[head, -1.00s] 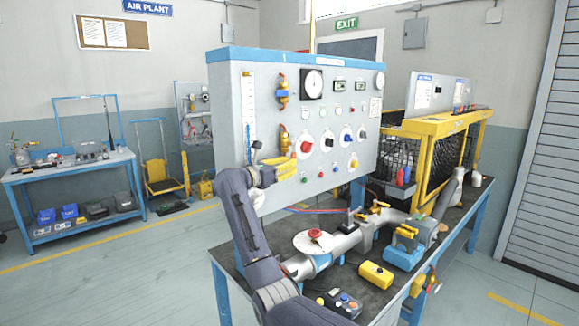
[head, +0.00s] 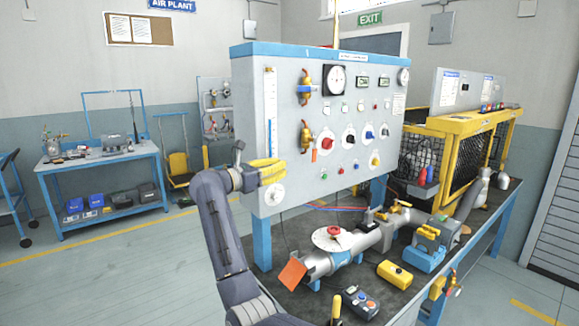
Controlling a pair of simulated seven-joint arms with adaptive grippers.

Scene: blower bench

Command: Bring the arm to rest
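I see nothing clearly held. I cannot tell whether they touch the panel.
Below the panel, the bench holds a pipe (head: 370,240) with a red-centred flange disc (head: 334,238), an orange plate (head: 292,273), a yellow box (head: 395,274) and a button pendant (head: 358,302). A yellow cage (head: 470,150) stands right.

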